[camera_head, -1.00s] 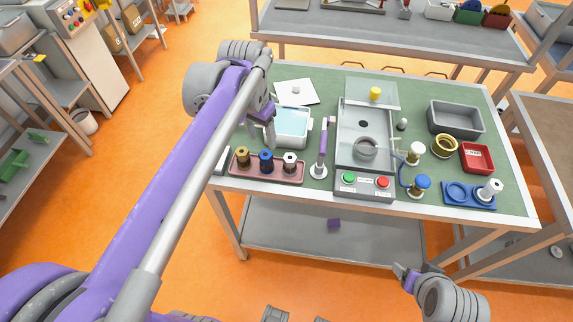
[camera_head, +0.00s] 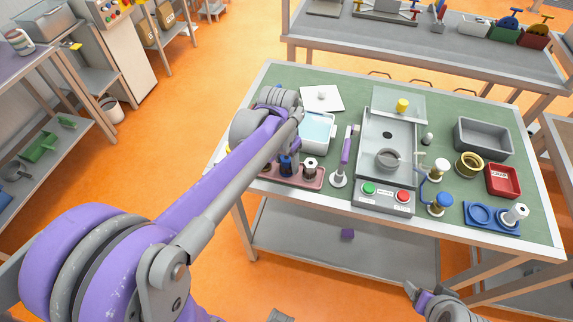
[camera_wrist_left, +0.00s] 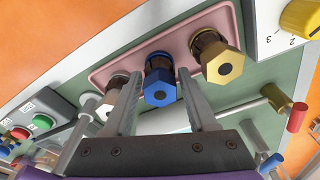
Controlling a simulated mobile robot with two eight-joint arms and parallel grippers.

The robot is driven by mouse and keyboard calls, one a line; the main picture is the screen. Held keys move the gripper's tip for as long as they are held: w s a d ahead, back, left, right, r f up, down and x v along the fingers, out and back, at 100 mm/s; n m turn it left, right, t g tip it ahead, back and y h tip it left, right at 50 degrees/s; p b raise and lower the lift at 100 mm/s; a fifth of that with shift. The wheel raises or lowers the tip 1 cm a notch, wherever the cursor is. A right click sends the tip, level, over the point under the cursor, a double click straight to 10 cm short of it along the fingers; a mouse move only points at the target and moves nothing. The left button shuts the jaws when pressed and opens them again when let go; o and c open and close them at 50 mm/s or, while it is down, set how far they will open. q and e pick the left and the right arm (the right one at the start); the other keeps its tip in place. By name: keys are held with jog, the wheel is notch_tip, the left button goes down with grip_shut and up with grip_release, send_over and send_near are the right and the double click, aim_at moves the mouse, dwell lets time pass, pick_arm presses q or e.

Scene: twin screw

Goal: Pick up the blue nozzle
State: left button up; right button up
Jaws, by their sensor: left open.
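The blue nozzle (camera_head: 286,167) stands in a pink tray (camera_head: 311,183) at the table's front left, partly hidden by my left arm. In the left wrist view, the blue nozzle (camera_wrist_left: 160,88) shows its hexagonal blue end between the two fingers of my left gripper (camera_wrist_left: 159,76). The left gripper is open, with a finger on each side of the nozzle; whether they touch it I cannot tell. A brass nozzle (camera_wrist_left: 222,62) and a white nozzle (camera_wrist_left: 112,85) stand on either side of it. My right gripper (camera_head: 414,290) is off the table's front edge, too small to read.
A clear-blue tub (camera_head: 318,128) stands just behind the tray. A purple-handled tool (camera_head: 346,148) stands to the right. Beyond it is a grey machine (camera_head: 386,130) with green and red buttons. A yellow knob (camera_wrist_left: 300,15) is near the tray.

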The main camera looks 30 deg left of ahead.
pick_arm(q)
grip_shut()
jog(key=shift+r, duration=0.15)
